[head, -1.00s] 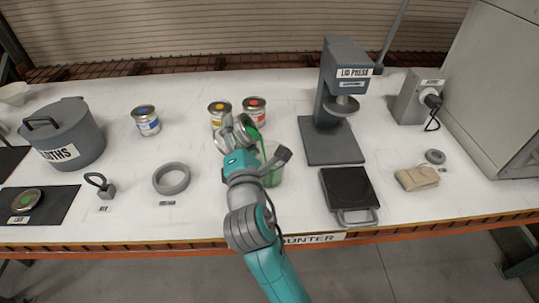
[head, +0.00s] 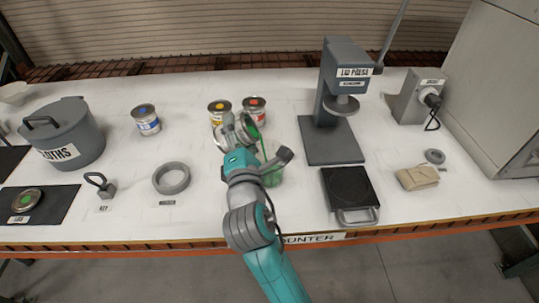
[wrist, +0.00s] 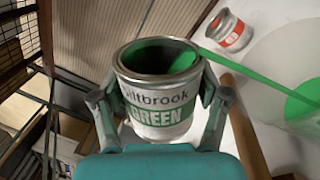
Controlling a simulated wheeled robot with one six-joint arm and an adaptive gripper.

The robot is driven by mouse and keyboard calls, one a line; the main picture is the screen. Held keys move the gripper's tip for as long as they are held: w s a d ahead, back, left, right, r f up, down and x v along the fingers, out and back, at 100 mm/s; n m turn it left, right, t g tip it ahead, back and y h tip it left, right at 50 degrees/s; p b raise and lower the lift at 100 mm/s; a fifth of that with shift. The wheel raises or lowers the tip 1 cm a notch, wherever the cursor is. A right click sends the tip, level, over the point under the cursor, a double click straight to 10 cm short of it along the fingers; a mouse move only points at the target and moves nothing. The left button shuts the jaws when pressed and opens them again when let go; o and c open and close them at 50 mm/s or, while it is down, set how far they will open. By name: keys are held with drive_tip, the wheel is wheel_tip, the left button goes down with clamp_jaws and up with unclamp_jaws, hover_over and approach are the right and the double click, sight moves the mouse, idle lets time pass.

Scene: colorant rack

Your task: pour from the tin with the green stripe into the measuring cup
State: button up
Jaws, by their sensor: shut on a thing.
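My gripper (head: 232,137) is shut on the tin with the green stripe (head: 243,131), fingers on both sides of it. The wrist view shows its label reading GREEN (wrist: 160,114) and green paint inside. The tin is tilted, its mouth towards the measuring cup (head: 272,176). A green stream (wrist: 245,70) runs from the rim towards the cup. The clear cup stands on the counter below and to the right of the tin, partly hidden by my wrist, with green paint in it. The cup also shows in the wrist view (wrist: 268,62).
Yellow-marked (head: 219,107) and red-marked (head: 255,104) tins stand close behind the held tin. A blue-marked tin (head: 146,120) stands left. A grey ring (head: 171,178) lies front left. The lid press (head: 330,150) and a dark scale-like plate (head: 348,187) are to the right.

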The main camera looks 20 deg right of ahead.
sight(214, 136)
idle(0.3)
drive_tip(key=n, duration=0.2)
drive_tip(key=shift+f+n+y, duration=0.3)
drive_tip(key=shift+f, duration=0.1)
drive_tip(key=shift+f, duration=0.1)
drive_tip(key=shift+w+a+f+n+b, duration=0.1)
drive_tip(key=shift+a+f+n+b, duration=0.1)
drive_tip(key=shift+n, duration=0.35)
drive_tip(key=shift+a+f+n+b, duration=0.1)
drive_tip(key=shift+f+n, duration=0.05)
drive_tip(key=shift+n, duration=0.4)
drive_tip(key=a+n, duration=0.1)
drive_tip(key=f+n, duration=0.1)
drive_tip(key=a+n, duration=0.1)
drive_tip(key=shift+w+a+f+n+y+b, duration=0.15)
drive_tip(key=shift+w+a+n+y+b, duration=0.15)
drive_tip(key=shift+w+n+y, duration=0.1)
drive_tip(key=shift+w+a+f+n+g, duration=0.15)
drive_tip(key=shift+a+f+n, duration=0.2)
drive_tip(key=shift+f+n, duration=0.25)
drive_tip(key=shift+w+a+f+n+g, duration=0.15)
drive_tip(key=shift+a+f+n, duration=0.2)
drive_tip(key=shift+f+n, duration=0.2)
drive_tip(key=shift+n, duration=0.85)
drive_tip(key=shift+w+a+r+b, duration=0.1)
drive_tip(key=shift+a+r+b, duration=0.15)
drive_tip(key=shift+r, duration=0.9)
drive_tip(key=shift+a+r+b, duration=0.15)
drive_tip(key=shift+a+r, duration=0.1)
drive_tip(key=shift+r, duration=0.9)
